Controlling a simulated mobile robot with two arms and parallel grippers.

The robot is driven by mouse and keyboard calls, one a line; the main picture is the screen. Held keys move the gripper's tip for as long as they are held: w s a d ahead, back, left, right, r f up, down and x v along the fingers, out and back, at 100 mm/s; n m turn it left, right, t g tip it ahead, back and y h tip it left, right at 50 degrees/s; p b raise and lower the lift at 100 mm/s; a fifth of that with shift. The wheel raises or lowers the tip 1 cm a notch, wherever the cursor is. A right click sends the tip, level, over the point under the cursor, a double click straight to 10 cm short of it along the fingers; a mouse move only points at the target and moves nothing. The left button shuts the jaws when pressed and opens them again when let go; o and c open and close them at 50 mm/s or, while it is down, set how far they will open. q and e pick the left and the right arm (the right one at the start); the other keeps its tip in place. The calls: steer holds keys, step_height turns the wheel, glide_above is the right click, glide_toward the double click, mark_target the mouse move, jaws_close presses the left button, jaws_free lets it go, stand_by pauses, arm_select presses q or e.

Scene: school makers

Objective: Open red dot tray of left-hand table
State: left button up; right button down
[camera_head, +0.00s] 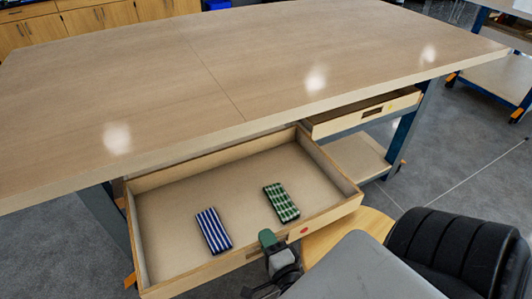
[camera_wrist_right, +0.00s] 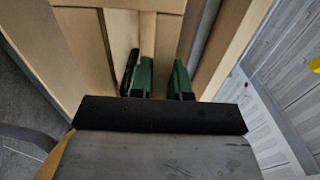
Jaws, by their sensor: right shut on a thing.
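The red dot tray (camera_head: 175,178) is a light wooden drawer under the left-hand table (camera_head: 230,70). It is pulled well out, and its inside is in plain view. The red dot (camera_head: 304,230) is on its front panel, to the right of my right gripper. My right gripper (camera_head: 268,241), with green fingers, is shut on the tray's front edge. In the right wrist view its fingers (camera_wrist_right: 160,82) stand either side of a wooden panel. A blue-and-white striped cloth (camera_head: 213,231) and a green checked cloth (camera_head: 281,203) lie in the tray. My left gripper is not in view.
Another wooden tray (camera_head: 365,112) under the same table, to the right, sticks out a little. A round wooden surface (camera_head: 350,225) is close to the tray's right front corner. Grey floor (camera_head: 430,150) is clear to the right of the table.

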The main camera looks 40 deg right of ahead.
steer(key=c, duration=1.1)
jaws_free()
steer(key=shift+s, duration=0.1)
steer(key=b+v, duration=0.1)
steer(key=v, duration=0.9)
steer(key=shift+s, duration=0.35)
